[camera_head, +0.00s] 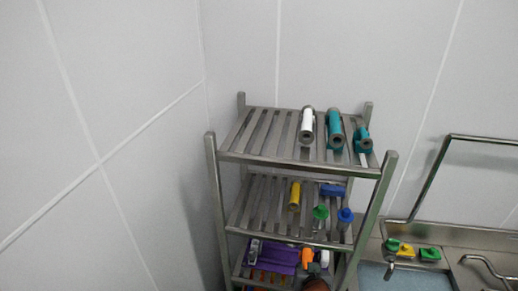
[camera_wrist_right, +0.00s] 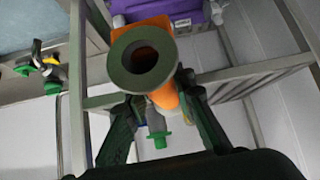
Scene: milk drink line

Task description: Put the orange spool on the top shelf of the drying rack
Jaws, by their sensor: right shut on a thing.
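The orange spool (camera_wrist_right: 164,97) shows in the right wrist view with a wide dark grey-green ring end facing the camera. My right gripper (camera_wrist_right: 155,100) is shut on it, with one dark finger on each side. In the head view only dark parts of my right gripper (camera_head: 315,270) show at the bottom edge, in front of the lower shelf, with a brownish-orange round piece below that may be the spool. The drying rack (camera_head: 212,170) stands in the corner. Its top shelf (camera_head: 255,135) holds a white spool (camera_head: 307,122) and two teal pieces (camera_head: 335,125) on the right half. My left gripper is not in view.
The top shelf's left half is bare slats. The middle shelf holds a yellow spool (camera_head: 294,196), a blue piece (camera_head: 332,190) and green and blue-topped parts. A purple box (camera_head: 272,256) is on the lower shelf. Tiled walls stand behind and left; a sink counter (camera_head: 475,238) is right.

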